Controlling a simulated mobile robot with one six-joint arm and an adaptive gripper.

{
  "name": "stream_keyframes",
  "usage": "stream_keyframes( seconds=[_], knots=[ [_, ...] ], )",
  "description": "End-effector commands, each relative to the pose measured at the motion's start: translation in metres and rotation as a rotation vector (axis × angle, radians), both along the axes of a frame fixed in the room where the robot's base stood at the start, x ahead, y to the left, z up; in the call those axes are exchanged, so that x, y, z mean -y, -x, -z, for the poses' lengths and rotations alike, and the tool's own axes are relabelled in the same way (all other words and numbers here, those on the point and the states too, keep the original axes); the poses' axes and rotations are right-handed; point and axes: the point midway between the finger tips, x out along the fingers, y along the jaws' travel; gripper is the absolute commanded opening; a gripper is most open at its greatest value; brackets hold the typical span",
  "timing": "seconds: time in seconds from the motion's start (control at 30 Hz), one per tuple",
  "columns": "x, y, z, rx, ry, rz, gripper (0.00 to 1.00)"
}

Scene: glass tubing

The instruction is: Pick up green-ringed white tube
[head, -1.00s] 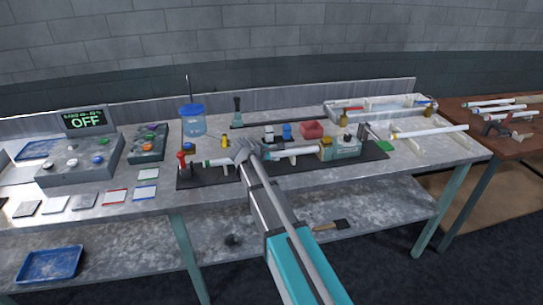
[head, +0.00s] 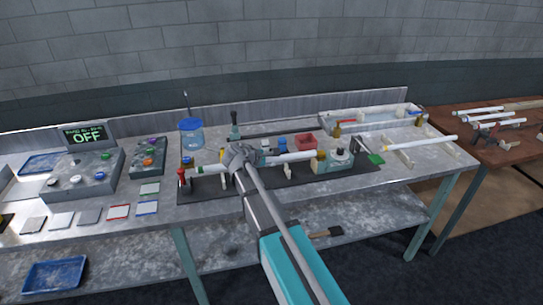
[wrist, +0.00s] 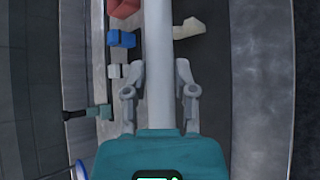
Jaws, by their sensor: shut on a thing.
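A white tube (head: 292,157) lies roughly level over the dark mat, with a green ring (head: 194,171) near its left end. My gripper (head: 239,155) crosses the middle of the tube. In the wrist view, the white tube (wrist: 158,60) runs straight up the picture between the two fingers of my gripper (wrist: 158,80), which is shut on it. The green ring is outside the wrist view. Whether the tube touches its supports is hard to tell.
A red-topped clamp (head: 181,177) stands by the tube's left end, and a pale green device (head: 338,159) by its right end. Another white tube (head: 425,143) lies at the right.

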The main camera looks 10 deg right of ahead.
Motion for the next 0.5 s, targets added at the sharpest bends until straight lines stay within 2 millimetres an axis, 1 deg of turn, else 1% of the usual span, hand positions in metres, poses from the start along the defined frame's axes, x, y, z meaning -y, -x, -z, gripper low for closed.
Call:
stream_keyframes(
  seconds=[0.03,0.1,0.2,0.3,0.5],
  knots=[
    [-0.001,0.007,-0.013,0.001,0.0,-0.001,0.0],
    [-0.003,0.014,-0.021,0.001,0.0,-0.001,0.0],
    [-0.01,0.039,-0.028,0.0,0.001,-0.001,0.0],
    [-0.015,0.057,-0.036,0.0,0.0,-0.002,0.0],
    [-0.023,0.082,-0.047,0.0,0.0,0.0,0.0]
  ],
)
